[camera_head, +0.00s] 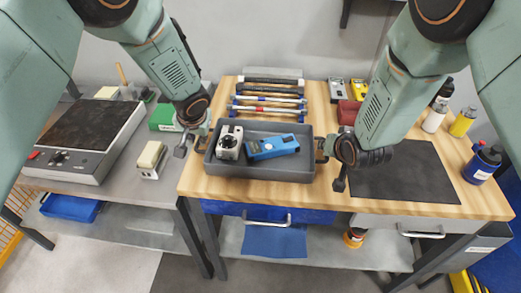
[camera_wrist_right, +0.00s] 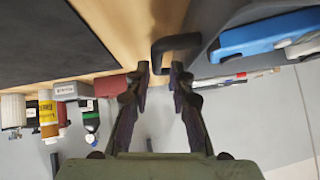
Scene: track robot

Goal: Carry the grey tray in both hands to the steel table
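The grey tray (camera_head: 262,171) sits on a wooden-topped bench (camera_head: 440,208), near its front left. It holds a white-and-dark device (camera_head: 229,142) and a blue meter (camera_head: 272,146). My left gripper (camera_head: 192,143) is at the tray's left handle, its fingers apart; contact cannot be told. My right gripper (camera_head: 333,164) is at the right handle. In the right wrist view, the dark handle (camera_wrist_right: 178,42) reaches between the spread fingertips of the right gripper (camera_wrist_right: 160,72). A grey metal-looking table (camera_head: 125,185), perhaps the steel table, stands at the left.
The left table carries a large grey instrument (camera_head: 88,138), a small beige device (camera_head: 152,158) and a green box (camera_head: 164,118). Tools (camera_head: 268,100) lie behind the tray. A dark mat (camera_head: 405,182) and bottles (camera_head: 462,122) are to its right.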

